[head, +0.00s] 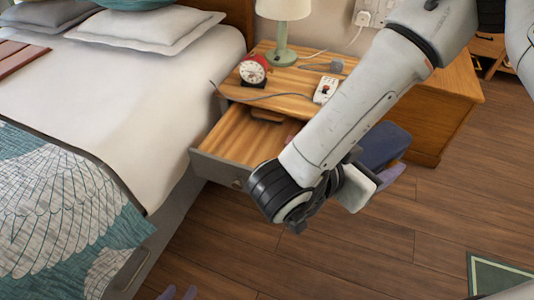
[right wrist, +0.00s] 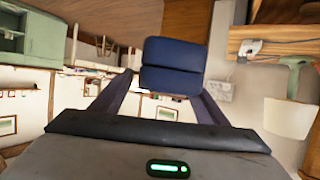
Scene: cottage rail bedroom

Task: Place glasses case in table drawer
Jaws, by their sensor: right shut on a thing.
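The dark blue glasses case (head: 383,146) is held by my right gripper (head: 392,172), beside the nightstand and to the right of the open drawer. In the right wrist view, the case (right wrist: 172,65) sits between the two purple fingers of my right gripper (right wrist: 171,82). The table drawer (head: 225,142) is pulled out, with a wooden bottom and grey front. My right forearm hides its right part.
The nightstand top (head: 300,82) carries a green lamp (head: 283,40), a red alarm clock (head: 253,72), a white device (head: 325,90) and a cable. A brown item (head: 267,115) shows at the drawer's back. The bed (head: 130,90) stands left. Wooden floor (head: 400,240) is clear in front.

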